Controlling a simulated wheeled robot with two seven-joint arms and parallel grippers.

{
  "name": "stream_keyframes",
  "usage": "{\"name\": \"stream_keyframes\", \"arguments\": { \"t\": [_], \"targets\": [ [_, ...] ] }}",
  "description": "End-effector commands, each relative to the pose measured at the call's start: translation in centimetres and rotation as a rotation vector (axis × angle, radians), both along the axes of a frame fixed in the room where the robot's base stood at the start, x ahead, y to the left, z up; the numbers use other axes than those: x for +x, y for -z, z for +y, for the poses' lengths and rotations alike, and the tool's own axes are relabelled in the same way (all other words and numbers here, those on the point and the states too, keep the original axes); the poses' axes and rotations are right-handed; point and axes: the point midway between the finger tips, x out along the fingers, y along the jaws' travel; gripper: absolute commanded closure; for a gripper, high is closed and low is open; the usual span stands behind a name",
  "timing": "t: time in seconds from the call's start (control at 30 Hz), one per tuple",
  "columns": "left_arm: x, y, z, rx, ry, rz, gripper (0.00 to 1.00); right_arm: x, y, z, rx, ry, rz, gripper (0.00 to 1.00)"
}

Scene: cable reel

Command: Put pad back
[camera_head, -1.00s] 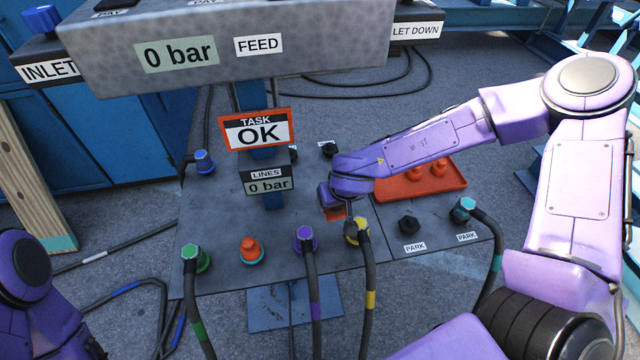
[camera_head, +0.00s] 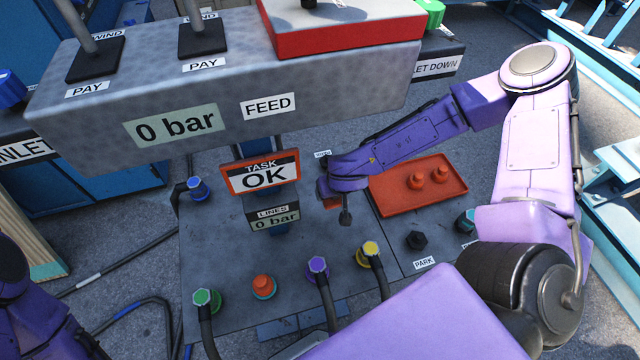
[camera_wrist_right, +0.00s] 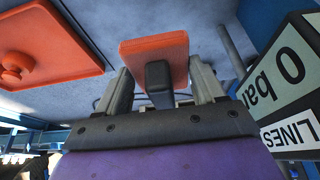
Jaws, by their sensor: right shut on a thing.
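The pad (camera_wrist_right: 154,52) is an orange-red block with a black handle (camera_wrist_right: 158,80), seen close up in the right wrist view. My right gripper (camera_wrist_right: 160,88) has its two grey fingers on either side of the pad and holds it. In the head view, my right gripper (camera_head: 338,208) is over the grey panel, and only a small orange part of the pad shows beneath it; the rest is hidden by the gripper. My left arm shows at the lower left edge, but its gripper is out of view.
An orange tray (camera_head: 390,201) with two orange caps lies on the panel (camera_head: 225,250), right of the gripper. Hosed couplings, green (camera_head: 203,298), purple (camera_head: 317,265) and yellow (camera_head: 370,249), stand along the front. The control box (camera_head: 330,100) with a red-rimmed tray (camera_head: 345,40) overhangs behind.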

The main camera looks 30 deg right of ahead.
Motion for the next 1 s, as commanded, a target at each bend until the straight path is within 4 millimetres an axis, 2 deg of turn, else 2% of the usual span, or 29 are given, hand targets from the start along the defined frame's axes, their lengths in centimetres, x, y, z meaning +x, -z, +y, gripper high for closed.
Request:
{"name": "stream_keyframes", "arguments": {
  "t": [0.1, 0.3, 0.6, 1.0],
  "targets": [
    [0.0, 0.2, 0.0, -0.001, 0.0, 0.001, 0.2, 0.0, 0.7, 0.1, 0.0, -0.001, 0.002, 0.56],
    [-0.1, 1.1, 0.0, 0.0, 0.0, 0.001, 0.2, 0.0, 5.0, 0.2, -0.001, -0.004, 0.004, 0.56],
    [-0.1, 1.9, 0.0, 0.0, 0.0, 0.001, 0.2, 0.0, 9.8, 0.2, 0.0, -0.004, 0.003, 0.56],
    [0.0, 2.0, 0.0, -0.001, 0.0, 0.001, 0.2, 0.0, 10.4, 0.1, 0.0, -0.001, 0.0, 0.56]
  ]
}}
